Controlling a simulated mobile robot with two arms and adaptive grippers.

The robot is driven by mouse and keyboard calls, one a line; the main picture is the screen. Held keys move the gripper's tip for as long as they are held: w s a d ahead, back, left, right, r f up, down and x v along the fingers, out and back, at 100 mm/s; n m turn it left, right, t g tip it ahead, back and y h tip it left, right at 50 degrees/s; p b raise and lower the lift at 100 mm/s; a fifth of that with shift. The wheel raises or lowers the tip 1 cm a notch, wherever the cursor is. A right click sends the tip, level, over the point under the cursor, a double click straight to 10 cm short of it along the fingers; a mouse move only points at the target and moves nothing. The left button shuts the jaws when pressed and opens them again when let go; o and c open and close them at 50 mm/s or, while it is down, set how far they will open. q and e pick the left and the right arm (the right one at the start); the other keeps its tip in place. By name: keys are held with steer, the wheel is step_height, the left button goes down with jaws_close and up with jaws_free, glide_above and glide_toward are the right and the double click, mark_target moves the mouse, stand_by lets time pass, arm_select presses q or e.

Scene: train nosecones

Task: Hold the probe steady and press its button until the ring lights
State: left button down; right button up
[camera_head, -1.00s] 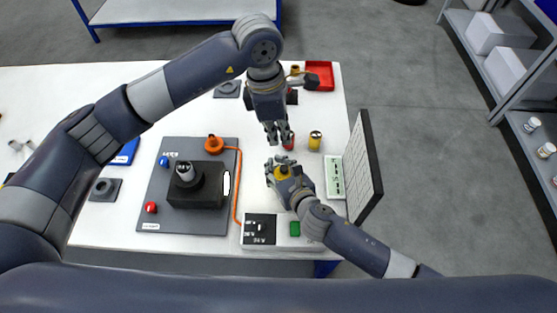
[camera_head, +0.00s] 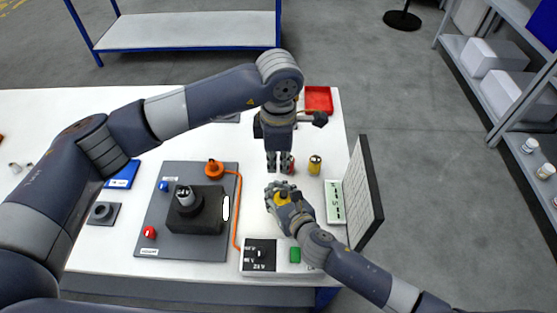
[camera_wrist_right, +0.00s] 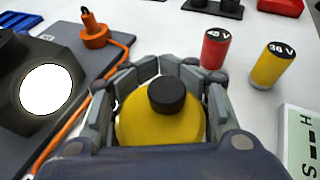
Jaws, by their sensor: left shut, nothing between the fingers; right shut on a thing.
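The yellow probe (camera_wrist_right: 160,128) with a black button (camera_wrist_right: 167,94) on top is in my right gripper (camera_head: 282,191). The right fingers close around it from both sides, and the button faces up and is uncovered. In the head view only a small yellow part of the probe (camera_head: 281,198) shows between the fingers. My left gripper (camera_head: 279,166) is shut and empty, pointing down just beyond the right hand, apart from the button. It partly hides a red cylinder (camera_wrist_right: 214,49). I cannot make out a lit ring on the probe.
A yellow cylinder (camera_head: 315,165) stands right of my left gripper. A black box with a bright white disc (camera_head: 226,208) sits on a grey board at left. An orange plug (camera_head: 214,168) has a cable. An upright panel (camera_head: 364,195) bounds the right side.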

mark_target(276, 196)
arm_select(q)
step_height(276, 196, down, 10)
steer(key=shift+w+f, duration=0.1)
steer(key=shift+f, duration=0.15)
steer(key=shift+f, duration=0.3)
steer(key=shift+a+f, duration=0.15)
steer(key=shift+f, duration=0.6)
arm_select(e)
steer(key=shift+a+r, duration=0.1)
arm_select(q)
steer(key=shift+a+f, duration=0.15)
steer(key=shift+f, duration=0.05)
arm_select(e)
steer(key=shift+s+a+r, duration=0.1)
steer(key=shift+a, duration=0.05)
steer(key=shift+c, duration=0.2)
arm_select(q)
steer(key=shift+r, duration=0.1)
steer(key=r, duration=0.6)
steer(key=d+r, duration=0.1)
steer(key=r, duration=0.2)
arm_select(e)
steer(key=shift+d+f, duration=0.2)
steer(key=shift+d, duration=0.05)
arm_select(q)
steer(key=shift+r, duration=0.1)
